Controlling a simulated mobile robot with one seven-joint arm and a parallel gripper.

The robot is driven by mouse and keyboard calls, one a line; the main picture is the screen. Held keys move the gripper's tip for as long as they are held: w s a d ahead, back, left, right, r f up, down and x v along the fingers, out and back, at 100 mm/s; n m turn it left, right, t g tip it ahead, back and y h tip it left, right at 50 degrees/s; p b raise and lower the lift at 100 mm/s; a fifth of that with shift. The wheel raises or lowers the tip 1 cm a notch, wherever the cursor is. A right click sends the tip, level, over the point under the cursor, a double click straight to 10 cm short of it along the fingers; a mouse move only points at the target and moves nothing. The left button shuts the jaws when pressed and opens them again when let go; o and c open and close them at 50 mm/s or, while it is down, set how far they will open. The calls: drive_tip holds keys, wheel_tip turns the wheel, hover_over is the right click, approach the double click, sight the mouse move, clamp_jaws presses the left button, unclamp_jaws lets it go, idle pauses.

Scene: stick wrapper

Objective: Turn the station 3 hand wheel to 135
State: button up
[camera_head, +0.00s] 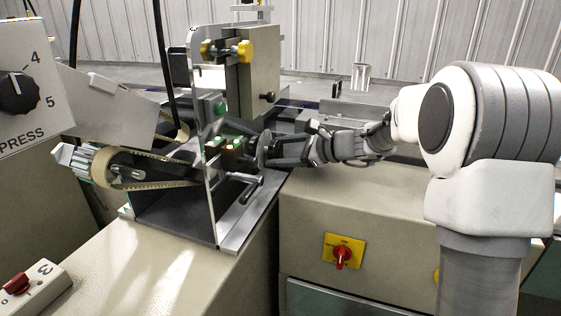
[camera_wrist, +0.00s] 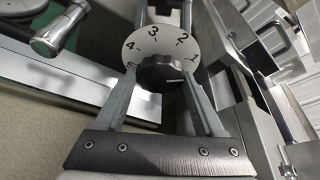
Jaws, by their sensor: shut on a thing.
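My gripper (camera_wrist: 160,84) has one finger on each side of the knob and is shut on the hand wheel. The exact contact points and any pointer mark are hard to make out. In the head view my gripper (camera_head: 272,153) reaches in from the right to the machine's side, where the wheel shows only as a small dark edge-on shape (camera_head: 262,148). I cannot read a 135 mark in either view.
A clear upright panel (camera_head: 211,180) and a belt drive (camera_head: 140,170) stand left of the wheel. A bent metal lever (camera_head: 250,187) sits just below my gripper. A box marked 3 (camera_head: 40,285) with a red switch is at lower left. A yellow-red switch (camera_head: 343,252) is below.

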drive_tip(key=shift+n+b, duration=0.3)
drive_tip(key=shift+b, duration=0.05)
idle(0.3)
drive_tip(key=o, duration=1.4)
drive_tip(key=shift+c, duration=0.2)
